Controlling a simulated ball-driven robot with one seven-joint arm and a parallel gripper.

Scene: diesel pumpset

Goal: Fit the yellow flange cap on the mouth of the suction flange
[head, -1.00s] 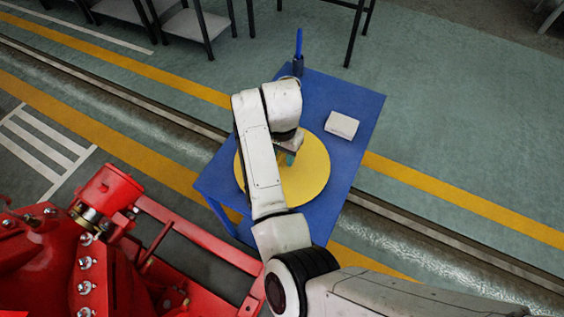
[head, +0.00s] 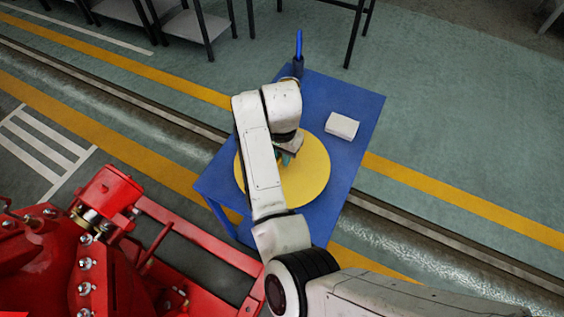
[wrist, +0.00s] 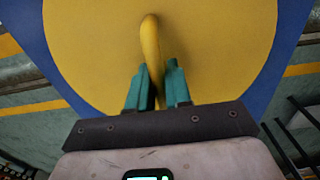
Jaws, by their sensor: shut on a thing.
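The yellow flange cap (head: 308,175) is a wide round disc lying on the blue table (head: 347,88). In the wrist view the cap (wrist: 90,55) has a raised yellow handle (wrist: 150,45) in its middle. My gripper (wrist: 158,75) has its teal fingers on both sides of the handle and is shut on it. In the head view my gripper (head: 286,157) is over the middle of the cap, partly hidden by my arm. At left is the red pumpset (head: 60,255) with a red flanged part (head: 108,190); whether this is the suction flange I cannot tell.
A white box (head: 341,126) lies on the table right of the cap. A dark holder with a blue item (head: 298,55) stands at the table's far corner. A red frame rail (head: 195,235) runs close to the table's near side. Grey shelves (head: 195,25) stand behind.

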